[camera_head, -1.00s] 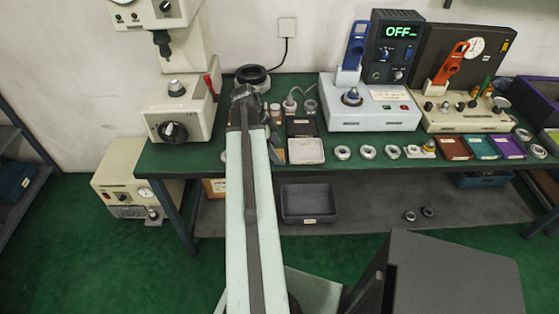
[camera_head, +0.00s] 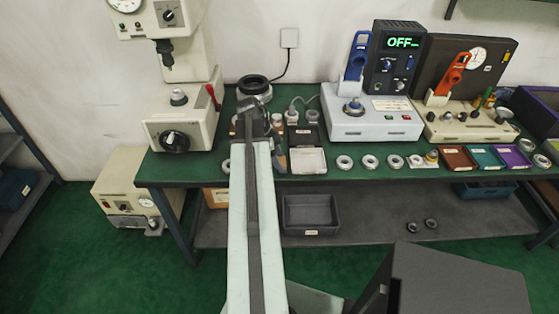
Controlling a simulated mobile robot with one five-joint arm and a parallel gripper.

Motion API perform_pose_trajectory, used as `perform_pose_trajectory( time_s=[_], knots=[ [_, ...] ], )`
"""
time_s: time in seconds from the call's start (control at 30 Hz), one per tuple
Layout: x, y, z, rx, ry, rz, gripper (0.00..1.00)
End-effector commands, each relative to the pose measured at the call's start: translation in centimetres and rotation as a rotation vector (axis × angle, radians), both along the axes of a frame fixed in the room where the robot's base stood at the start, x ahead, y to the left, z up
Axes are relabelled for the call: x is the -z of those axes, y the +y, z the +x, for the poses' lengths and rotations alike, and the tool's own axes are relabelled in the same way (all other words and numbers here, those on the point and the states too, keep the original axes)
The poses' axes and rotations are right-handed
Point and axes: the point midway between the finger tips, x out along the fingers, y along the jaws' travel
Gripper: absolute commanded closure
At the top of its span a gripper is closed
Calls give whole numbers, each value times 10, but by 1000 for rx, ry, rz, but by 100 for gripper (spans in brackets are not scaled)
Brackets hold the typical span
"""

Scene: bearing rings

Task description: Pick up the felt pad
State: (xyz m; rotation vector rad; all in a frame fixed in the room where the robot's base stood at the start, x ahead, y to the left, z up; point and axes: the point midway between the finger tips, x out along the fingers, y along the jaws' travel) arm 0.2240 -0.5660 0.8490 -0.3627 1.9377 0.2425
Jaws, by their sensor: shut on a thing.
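My gripper (camera_head: 252,108) is at the far end of my outstretched arm, over the left part of the green bench, just in front of the black ring. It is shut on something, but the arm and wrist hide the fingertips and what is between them. I cannot make out the felt pad for certain. An open dark case (camera_head: 307,136) with a pale, flat square (camera_head: 308,161) at its front lies to the right of the gripper. I cannot tell whether that square is felt.
The black ring (camera_head: 254,85) lies behind the gripper. A press (camera_head: 180,115) stands to the left. A white heater unit (camera_head: 372,122) reading OFF stands to the right. Several metal rings (camera_head: 370,162) line the front edge beside brown, teal and purple trays (camera_head: 485,157).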

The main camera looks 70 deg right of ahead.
Motion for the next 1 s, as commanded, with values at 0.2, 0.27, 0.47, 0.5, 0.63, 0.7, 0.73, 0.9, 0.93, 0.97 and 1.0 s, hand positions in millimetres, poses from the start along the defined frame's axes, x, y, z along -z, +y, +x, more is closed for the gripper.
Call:
perform_pose_trajectory(
  time_s=[0.2, 0.27, 0.47, 0.5, 0.63, 0.7, 0.73, 0.9, 0.93, 0.97, 1.0],
  knots=[
    [-48, 0, 0, 0, 0, 0, 92],
    [-62, 0, 0, 0, 0, 0, 92],
    [-92, 0, 0, 0, 0, 0, 92],
    [-94, 0, 0, 0, 0, 0, 92],
    [-92, 0, 0, -1, 0, 0, 92],
    [-91, 0, 0, -1, 0, 0, 92],
    [-91, 0, 0, -1, 0, 0, 92],
    [-91, 0, 0, -1, 0, 0, 79],
    [-91, 0, 0, -1, 0, 0, 79],
    [-91, 0, 0, -1, 0, 0, 79],
    [-91, 0, 0, -1, 0, 0, 79]
  ],
)
